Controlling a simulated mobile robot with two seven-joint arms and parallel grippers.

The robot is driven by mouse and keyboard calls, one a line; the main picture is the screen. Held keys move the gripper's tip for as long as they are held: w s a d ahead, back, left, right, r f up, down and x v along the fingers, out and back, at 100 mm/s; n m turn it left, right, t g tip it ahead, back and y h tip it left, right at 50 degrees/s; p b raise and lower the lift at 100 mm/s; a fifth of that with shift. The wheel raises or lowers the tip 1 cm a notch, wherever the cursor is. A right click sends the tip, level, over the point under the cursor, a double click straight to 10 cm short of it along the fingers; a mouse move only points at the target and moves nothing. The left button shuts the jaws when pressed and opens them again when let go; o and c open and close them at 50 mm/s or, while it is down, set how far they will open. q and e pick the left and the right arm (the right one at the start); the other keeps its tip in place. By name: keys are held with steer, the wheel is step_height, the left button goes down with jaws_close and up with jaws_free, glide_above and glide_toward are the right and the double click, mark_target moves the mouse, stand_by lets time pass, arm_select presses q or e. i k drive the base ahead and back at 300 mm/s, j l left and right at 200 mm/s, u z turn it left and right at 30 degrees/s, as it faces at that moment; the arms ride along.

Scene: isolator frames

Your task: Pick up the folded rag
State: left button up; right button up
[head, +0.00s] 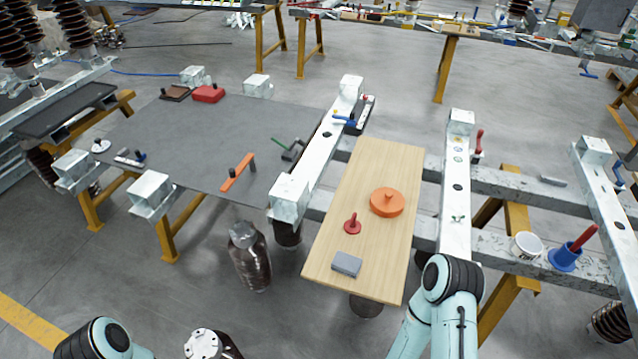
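I cannot tell for certain which thing is the folded rag. A flat red folded-looking piece (208,93) lies near the far edge of the dark grey tabletop (200,135) on the left, with a small dark spot on top. A small grey block-like piece (346,263), possibly a folded cloth, lies on the near end of the wooden board (365,180). Neither is touched by an arm. My two arms show only as pale teal links at the bottom edge. Both grippers are outside the picture.
A brown piece (175,92) lies beside the red one. An orange-handled tool (238,172) lies near the tabletop's front edge. An orange disc (387,202) and a red knobbed piece (352,225) stand on the board. A white cup (525,246) and blue holder (565,257) stand at right.

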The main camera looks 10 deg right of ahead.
mark_target(344, 263)
steer(key=i+j+z, duration=0.15)
steer(key=z, duration=0.9)
